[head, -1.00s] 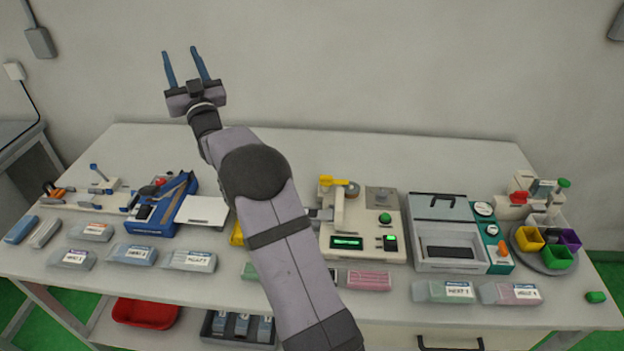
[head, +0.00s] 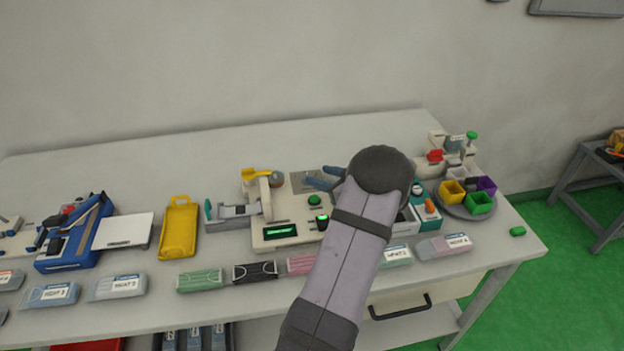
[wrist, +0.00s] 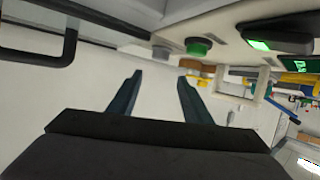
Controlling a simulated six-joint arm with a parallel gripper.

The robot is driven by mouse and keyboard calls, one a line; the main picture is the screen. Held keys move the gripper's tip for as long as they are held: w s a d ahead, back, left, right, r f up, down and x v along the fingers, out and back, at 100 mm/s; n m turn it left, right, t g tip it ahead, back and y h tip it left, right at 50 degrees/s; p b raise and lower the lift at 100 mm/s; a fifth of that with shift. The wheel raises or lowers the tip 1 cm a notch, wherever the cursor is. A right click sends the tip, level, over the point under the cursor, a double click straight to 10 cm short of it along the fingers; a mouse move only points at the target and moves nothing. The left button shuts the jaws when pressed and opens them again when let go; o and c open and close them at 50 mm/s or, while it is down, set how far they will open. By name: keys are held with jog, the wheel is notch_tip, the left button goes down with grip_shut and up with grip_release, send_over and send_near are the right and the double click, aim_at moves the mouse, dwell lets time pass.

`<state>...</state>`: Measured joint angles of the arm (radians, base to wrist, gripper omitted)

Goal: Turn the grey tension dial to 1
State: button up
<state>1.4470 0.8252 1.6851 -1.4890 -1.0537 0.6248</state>
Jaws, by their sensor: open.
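A cream machine (head: 262,241) stands mid-bench with a green display, a green button (head: 314,200) and a yellow lever (head: 256,174). A round grey-brown knob (head: 277,179) sits at its back beside the lever; it may be the tension dial, but I cannot read any marks on it. My gripper (head: 325,179) is low over the machine's right side, right of that knob and apart from it. In the wrist view my gripper (wrist: 158,78) is open, with nothing between its fingers. The green button (wrist: 198,46) shows beyond the fingers.
My arm hides most of the grey lidded box right of the machine. A black handle (wrist: 70,45) is close at the wrist view's upper left. A yellow tray (head: 178,230) lies left, and coloured cups (head: 479,203) stand right. The bench behind is clear.

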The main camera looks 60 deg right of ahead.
jog(key=shift+s+f, duration=0.3)
jog(key=shift+s, duration=0.2)
jog(key=shift+s+f, duration=0.25)
jog(key=shift+s, duration=0.2)
jog(key=shift+p+x, duration=0.8)
jog(key=shift+x, duration=2.9)
jog(key=shift+a+f, duration=0.1)
jog(key=c, duration=1.1)
